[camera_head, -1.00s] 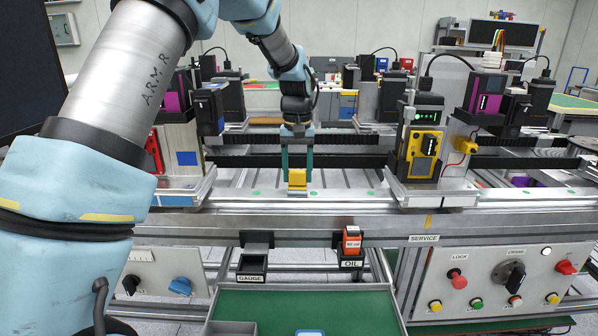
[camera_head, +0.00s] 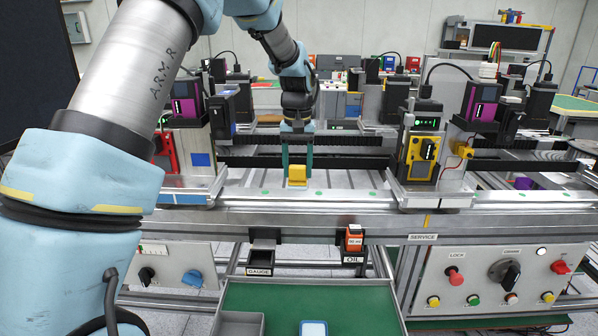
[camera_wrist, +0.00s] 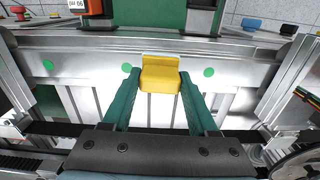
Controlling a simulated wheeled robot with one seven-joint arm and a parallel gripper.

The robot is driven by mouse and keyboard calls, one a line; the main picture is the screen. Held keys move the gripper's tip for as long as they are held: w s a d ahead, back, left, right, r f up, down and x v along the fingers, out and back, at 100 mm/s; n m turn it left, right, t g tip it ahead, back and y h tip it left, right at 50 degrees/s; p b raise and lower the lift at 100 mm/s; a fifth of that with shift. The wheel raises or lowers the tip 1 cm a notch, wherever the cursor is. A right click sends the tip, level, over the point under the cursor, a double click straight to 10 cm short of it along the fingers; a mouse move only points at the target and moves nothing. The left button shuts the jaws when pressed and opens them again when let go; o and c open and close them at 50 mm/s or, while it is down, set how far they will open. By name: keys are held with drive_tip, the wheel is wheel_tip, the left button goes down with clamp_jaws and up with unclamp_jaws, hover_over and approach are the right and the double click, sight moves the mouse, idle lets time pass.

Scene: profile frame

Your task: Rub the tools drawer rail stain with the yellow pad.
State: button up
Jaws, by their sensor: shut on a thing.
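The yellow pad (camera_head: 297,173) is a small block held between the teal fingers of my gripper (camera_head: 297,180), which is shut on it. The pad is at the silvery rail (camera_head: 345,197) along the front of the machine; I cannot tell whether it touches it. In the wrist view the yellow pad (camera_wrist: 160,80) sits between the fingertips of my gripper (camera_wrist: 159,85), with green dots on the bright metal either side. I see no label reading tools and cannot make out a stain on a drawer rail.
Below the rail hang holders labelled GAUGE (camera_head: 259,262) and OIL (camera_head: 354,256), the latter with an orange item. A green-lined tray (camera_head: 270,295) is at the bottom. A yellow-and-black unit (camera_head: 422,155) stands right of my gripper. Control panels flank the tray.

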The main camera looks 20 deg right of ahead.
drive_tip(key=shift+r+p, duration=1.7)
drive_tip(key=shift+r, duration=0.85)
